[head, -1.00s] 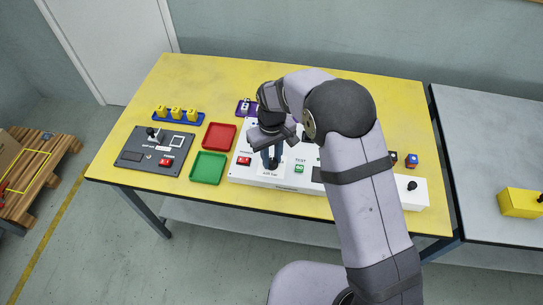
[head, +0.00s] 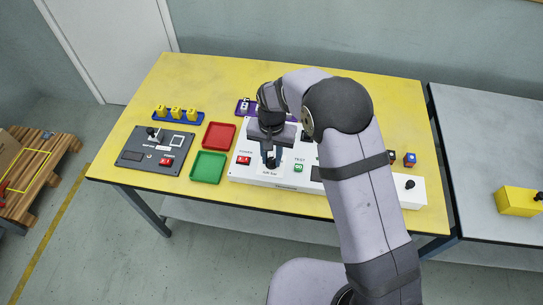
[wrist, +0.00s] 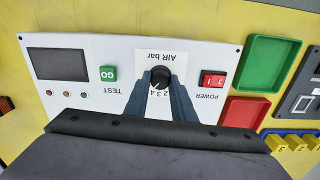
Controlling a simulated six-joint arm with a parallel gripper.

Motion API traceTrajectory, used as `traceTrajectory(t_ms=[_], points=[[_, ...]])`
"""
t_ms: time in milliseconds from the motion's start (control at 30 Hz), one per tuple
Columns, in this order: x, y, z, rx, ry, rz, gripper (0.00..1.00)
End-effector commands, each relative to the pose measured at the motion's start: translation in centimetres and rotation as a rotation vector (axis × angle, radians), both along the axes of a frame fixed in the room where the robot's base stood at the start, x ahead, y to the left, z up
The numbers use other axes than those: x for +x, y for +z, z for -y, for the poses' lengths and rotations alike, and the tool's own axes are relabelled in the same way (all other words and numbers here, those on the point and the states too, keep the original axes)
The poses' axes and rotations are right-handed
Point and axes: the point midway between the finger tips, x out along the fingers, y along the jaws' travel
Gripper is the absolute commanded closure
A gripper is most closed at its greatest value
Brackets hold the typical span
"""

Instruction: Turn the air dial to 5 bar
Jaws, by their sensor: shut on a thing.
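The air dial (wrist: 160,77) is a small black knob on a white plate marked "AIR bar", upside down in the wrist view. Digits 2, 3 and 4 show beside the knob; the rest of the scale is hidden by my fingers. My gripper (wrist: 161,88) is shut on the dial, with one blue-grey finger on each side of it. The pointer's exact setting is too small to read.
The panel also carries a red power switch (wrist: 212,80), a green GO button (wrist: 108,73) and a dark screen (wrist: 58,63). Red (head: 219,136) and green (head: 208,167) trays lie to its left in the head view. A dark control box (head: 135,155) lies beyond them.

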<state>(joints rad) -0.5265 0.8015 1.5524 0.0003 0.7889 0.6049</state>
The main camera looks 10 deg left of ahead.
Motion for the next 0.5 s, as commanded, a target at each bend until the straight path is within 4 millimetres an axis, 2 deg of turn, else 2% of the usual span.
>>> traceTrajectory(t_ms=[500], points=[[0.24,0.19,-0.08,0.003,-0.032,0.007,0.99]])
